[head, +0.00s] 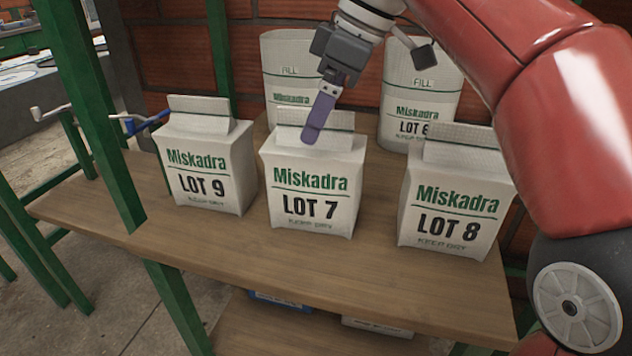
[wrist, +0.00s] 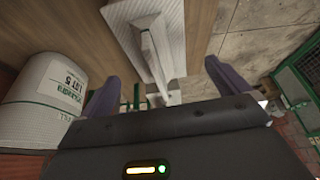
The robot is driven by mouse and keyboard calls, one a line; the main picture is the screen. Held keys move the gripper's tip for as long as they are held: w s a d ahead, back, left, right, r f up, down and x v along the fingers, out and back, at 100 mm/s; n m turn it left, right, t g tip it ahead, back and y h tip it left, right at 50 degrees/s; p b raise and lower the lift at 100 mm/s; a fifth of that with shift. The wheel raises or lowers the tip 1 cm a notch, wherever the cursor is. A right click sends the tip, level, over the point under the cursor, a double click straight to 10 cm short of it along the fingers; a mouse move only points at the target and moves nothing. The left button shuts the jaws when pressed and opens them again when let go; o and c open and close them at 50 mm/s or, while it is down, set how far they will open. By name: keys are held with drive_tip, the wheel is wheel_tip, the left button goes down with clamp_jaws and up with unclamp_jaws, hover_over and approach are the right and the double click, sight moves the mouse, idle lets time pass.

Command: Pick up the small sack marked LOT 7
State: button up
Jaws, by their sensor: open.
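The white sack marked LOT 7 (head: 307,200) stands upright on the wooden shelf in the head view, middle of the front row, with a folded top flap. My gripper (head: 320,112) is at that flap, with one purple finger covering part of it; the other finger is hidden there. In the wrist view, my gripper (wrist: 160,88) is open, its two purple fingers wide apart. A pale sack top (wrist: 130,25) with a raised flap lies ahead, the flap's near end between the fingers. Its label is not visible there. I cannot tell whether a finger touches it.
LOT 9 (head: 207,165) stands left and LOT 8 (head: 455,205) right on the shelf (head: 275,260). LOT 6 (head: 418,100) and another sack (head: 283,65) stand behind. LOT 5 (wrist: 55,90) is close on the left in the wrist view. A green post (head: 95,110) rises front left.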

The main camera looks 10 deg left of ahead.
sight(315, 170)
drive_tip(key=b+x, duration=0.1)
drive_tip(key=x, duration=0.3)
drive_tip(key=shift+w+a, duration=0.1)
drive_tip(key=shift+a, duration=0.15)
drive_tip(key=shift+f, duration=0.25)
idle(0.4)
drive_tip(key=c, duration=1.9)
drive_tip(key=shift+c, duration=0.8)
drive_tip(key=shift+r, duration=0.15)
